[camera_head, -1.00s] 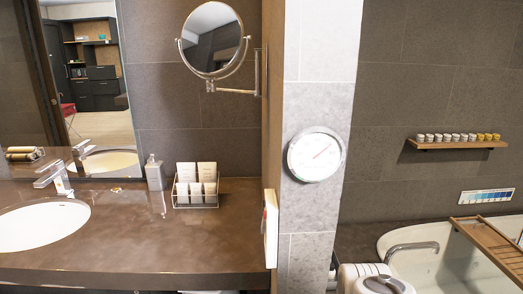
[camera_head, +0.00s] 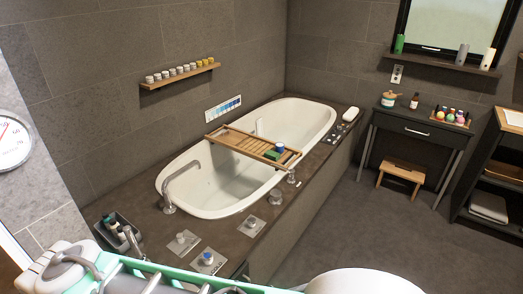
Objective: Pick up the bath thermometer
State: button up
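I cannot surely make out a bath thermometer. A small upright whitish object (camera_head: 259,127) shows at the tub behind the wooden bath tray (camera_head: 237,139), too small to identify. A round white dial with a red hand (camera_head: 10,140) hangs on the pillar at the left edge, partly cut off. Parts of my own body fill the bottom of the view. My gripper is not in view.
The white bathtub (camera_head: 207,208) sits in a dark stone surround with a tap (camera_head: 177,184) and controls. A dark caddy of bottles (camera_head: 121,234) stands at its left end. A side table (camera_head: 416,129), wooden stool (camera_head: 401,175) and shelf unit stand right. Grey floor (camera_head: 350,225) is open.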

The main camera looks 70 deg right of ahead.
aim_at(279, 146)
jog(key=z, duration=3.6)
jog(key=i, duration=3.55)
jog(key=u, duration=4.55)
